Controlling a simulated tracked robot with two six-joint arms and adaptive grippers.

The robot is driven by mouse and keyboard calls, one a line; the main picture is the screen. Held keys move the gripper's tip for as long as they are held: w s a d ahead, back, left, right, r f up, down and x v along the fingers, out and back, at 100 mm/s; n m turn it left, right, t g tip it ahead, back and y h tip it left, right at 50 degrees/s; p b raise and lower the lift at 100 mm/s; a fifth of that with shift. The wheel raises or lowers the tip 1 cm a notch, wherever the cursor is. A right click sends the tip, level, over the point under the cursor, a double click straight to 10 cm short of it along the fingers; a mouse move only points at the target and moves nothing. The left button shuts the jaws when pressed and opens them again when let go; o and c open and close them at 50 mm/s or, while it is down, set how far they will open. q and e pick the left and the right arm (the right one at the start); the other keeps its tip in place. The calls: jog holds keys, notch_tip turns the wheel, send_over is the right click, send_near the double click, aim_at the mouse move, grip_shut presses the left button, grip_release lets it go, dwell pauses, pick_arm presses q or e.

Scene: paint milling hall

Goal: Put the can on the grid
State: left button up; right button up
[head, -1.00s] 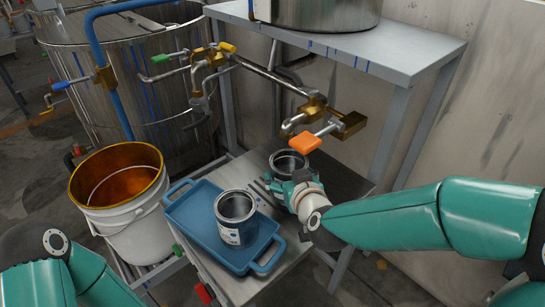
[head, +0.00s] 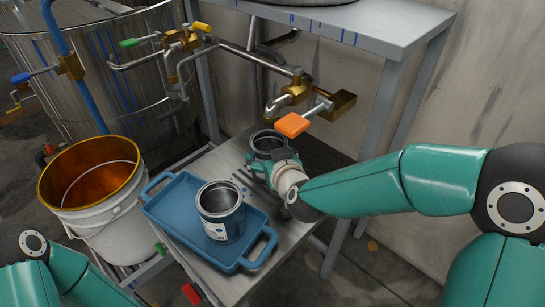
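An open metal can (head: 268,139) is at the back of the small metal table, below the orange-handled tap. My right gripper (head: 266,163) is at the near side of this can and hides its lower part. I cannot tell whether its fingers are closed on the can, or whether the can's base touches the surface. Dark slots of what looks like the grid (head: 252,169) show beside the gripper, mostly covered. A second open can (head: 220,208) with a label stands upright in the blue tray (head: 164,201). My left gripper is out of view; only part of that arm shows.
A white bucket (head: 112,227) with an orange-brown inside stands left of the tray. The brass tap with its orange handle (head: 292,124) hangs close above the gripper. A grey stand (head: 388,38) rises behind. Large steel vessels (head: 130,70) fill the back left.

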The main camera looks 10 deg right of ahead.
jog(key=o, duration=1.1)
jog(key=shift+s+d+r, duration=0.1)
jog(key=shift+s, duration=0.1)
jog(key=p+v, duration=0.1)
jog(key=v, duration=1.1)
jog(key=shift+p, duration=0.3)
